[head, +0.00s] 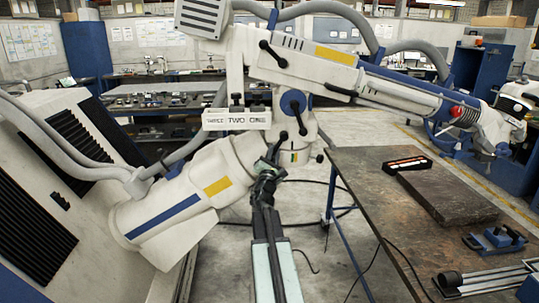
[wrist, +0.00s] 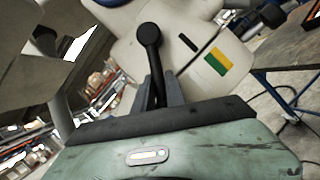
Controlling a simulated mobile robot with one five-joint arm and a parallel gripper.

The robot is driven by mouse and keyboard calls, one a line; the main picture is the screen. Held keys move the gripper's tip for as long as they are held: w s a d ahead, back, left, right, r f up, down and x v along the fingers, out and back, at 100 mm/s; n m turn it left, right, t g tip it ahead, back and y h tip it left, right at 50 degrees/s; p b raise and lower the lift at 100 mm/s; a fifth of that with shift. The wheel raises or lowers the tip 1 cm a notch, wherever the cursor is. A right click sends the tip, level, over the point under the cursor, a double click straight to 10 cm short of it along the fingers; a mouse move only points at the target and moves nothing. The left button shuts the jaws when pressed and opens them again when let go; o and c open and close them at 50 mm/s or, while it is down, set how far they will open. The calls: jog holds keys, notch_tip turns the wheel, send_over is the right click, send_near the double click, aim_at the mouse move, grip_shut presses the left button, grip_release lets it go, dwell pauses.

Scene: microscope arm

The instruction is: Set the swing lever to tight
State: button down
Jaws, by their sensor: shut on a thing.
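A black lever with a round end (wrist: 148,36) rises from between the jaws of my gripper (wrist: 157,92) in the wrist view. The jaws are closed around its lower part, hiding that end. In the head view this lever (head: 282,137) is small, on the white joint below the blue hub, with my gripper (head: 268,165) at its lower end. A green and yellow mark (wrist: 217,61) is on the white housing to the right of the lever; it also shows in the head view (head: 293,157). I cannot read any setting word there.
Another black lever (head: 273,54) is higher on the white arm, and a blue hub (head: 293,102) with black handles is above my gripper. A plate reads THREE TWO ONE (head: 237,119). A workbench (head: 365,170) with tools stands at right.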

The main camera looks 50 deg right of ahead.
jog(key=c, duration=1.4)
grip_release()
jog(key=shift+s+d, duration=0.2)
jog(key=shift+d, duration=0.1)
jog(key=shift+w+a, duration=0.1)
jog(key=shift+a, duration=0.1)
jog(key=b+v, duration=0.2)
jog(key=v, duration=0.5)
jog(key=shift+s+a, duration=0.25)
jog(key=shift+a, duration=0.05)
